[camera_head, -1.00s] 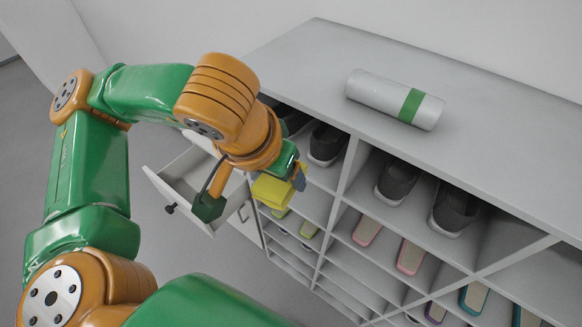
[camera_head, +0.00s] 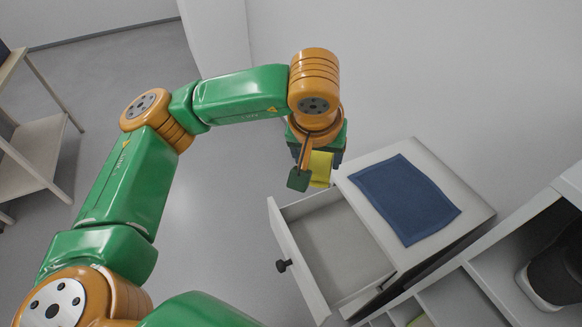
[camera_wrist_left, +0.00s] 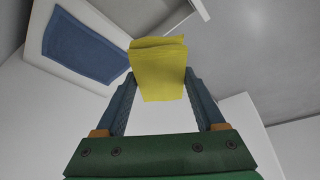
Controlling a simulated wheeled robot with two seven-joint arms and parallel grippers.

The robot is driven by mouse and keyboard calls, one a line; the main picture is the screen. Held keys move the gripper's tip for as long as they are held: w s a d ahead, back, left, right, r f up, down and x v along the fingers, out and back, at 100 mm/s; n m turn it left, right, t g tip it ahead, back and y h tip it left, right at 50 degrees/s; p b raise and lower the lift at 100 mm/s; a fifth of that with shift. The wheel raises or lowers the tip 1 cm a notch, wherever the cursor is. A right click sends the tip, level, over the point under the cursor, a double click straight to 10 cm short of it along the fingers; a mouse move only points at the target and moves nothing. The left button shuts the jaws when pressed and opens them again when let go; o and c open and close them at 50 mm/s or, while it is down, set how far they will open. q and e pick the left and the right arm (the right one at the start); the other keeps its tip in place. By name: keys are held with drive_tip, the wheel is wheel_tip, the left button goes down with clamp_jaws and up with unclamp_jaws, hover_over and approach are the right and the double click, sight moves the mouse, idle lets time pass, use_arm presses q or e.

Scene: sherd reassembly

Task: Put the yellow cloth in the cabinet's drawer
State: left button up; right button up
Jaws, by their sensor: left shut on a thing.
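The yellow cloth (camera_head: 320,168) is held by my left gripper (camera_head: 318,160) in the head view. The left wrist view shows the folded cloth (camera_wrist_left: 158,70) between the two fingers of this gripper (camera_wrist_left: 160,85). The cabinet (camera_head: 440,242) is a low white unit with its drawer (camera_head: 330,245) pulled open toward the left. The visible part of the drawer's inside is empty. My right gripper is not in view.
A dark blue cloth (camera_head: 405,198) lies flat on the cabinet top. The drawer has a black knob (camera_head: 284,265). A shelf unit with a dark shoe (camera_head: 553,275) stands at the right. A wooden rack (camera_head: 45,150) stands at the far left, with open floor between.

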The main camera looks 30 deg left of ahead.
use_arm(q)
drive_tip(key=w+d+f+n+y+b, duration=0.15)
drive_tip(key=f+b, duration=0.25)
drive_tip(key=f, duration=0.4)
drive_tip(key=w+f+n+h+b, duration=0.1)
drive_tip(key=w+f+b, duration=0.25)
drive_tip(key=f, duration=0.45)
drive_tip(key=y+b, duration=0.1)
drive_tip(key=b, duration=0.7)
hover_over(313, 227)
drive_tip(key=s, duration=0.1)
wheel_tip(313, 227, down, 14)
drive_tip(key=shift+n, duration=0.25)
drive_tip(key=f+b, duration=0.1)
drive_tip(key=f, duration=0.1)
drive_tip(key=f+b, duration=0.2)
drive_tip(key=d+f+b, duration=0.1)
drive_tip(key=f, duration=0.1)
drive_tip(key=shift+a+r, duration=0.1)
drive_tip(key=shift+r, duration=0.05)
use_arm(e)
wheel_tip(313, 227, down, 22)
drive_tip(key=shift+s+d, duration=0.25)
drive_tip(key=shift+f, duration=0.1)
use_arm(q)
drive_tip(key=shift+f+b, duration=0.65)
drive_tip(key=shift+b, duration=0.05)
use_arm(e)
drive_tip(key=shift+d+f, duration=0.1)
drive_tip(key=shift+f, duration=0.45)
